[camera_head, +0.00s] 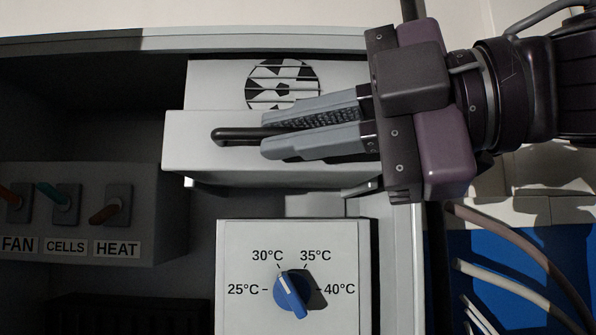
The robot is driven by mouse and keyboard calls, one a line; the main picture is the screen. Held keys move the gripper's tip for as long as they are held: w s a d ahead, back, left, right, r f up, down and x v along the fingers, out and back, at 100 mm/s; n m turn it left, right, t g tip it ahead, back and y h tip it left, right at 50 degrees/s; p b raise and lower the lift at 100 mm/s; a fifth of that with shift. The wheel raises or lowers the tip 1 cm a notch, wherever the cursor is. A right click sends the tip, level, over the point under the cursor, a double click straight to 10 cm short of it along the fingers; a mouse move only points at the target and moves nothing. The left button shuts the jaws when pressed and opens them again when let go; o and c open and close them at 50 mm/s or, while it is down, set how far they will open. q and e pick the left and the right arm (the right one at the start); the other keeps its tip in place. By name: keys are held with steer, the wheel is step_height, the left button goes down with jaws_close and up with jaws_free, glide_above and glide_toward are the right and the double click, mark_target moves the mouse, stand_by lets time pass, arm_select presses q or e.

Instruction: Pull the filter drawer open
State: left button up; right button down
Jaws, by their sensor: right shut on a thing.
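The filter drawer (190,148) is a light grey box front in the upper middle of the cabinet, below a round fan grille. It seems to stand out from the panel behind it. Its black bar handle (232,134) runs sideways across the front. My right gripper (265,138) comes in from the right, its grey fingers shut on the handle's right part, which they hide. The handle's left end shows free of the fingers. My left gripper is not in view.
The fan grille (283,84) is above the drawer. A temperature panel with a blue knob (291,292) is below. Switches labelled FAN, CELLS and HEAT (117,210) are at the left. Several hoses (520,290) hang at the lower right, outside the cabinet's right edge.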

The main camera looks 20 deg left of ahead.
steer(key=s+d+b, duration=0.2)
steer(key=s, duration=0.6)
steer(key=shift+d, duration=0.15)
steer(key=c, duration=1.5)
jaws_free()
steer(key=shift+w, duration=0.1)
steer(key=d+b, duration=0.1)
steer(key=d, duration=0.4)
steer(key=s+d+b, duration=0.1)
steer(key=d, duration=0.2)
steer(key=shift+r+b, duration=0.3)
steer(key=shift+b, duration=0.05)
steer(key=shift+w+a, duration=0.1)
steer(key=shift+a, duration=0.05)
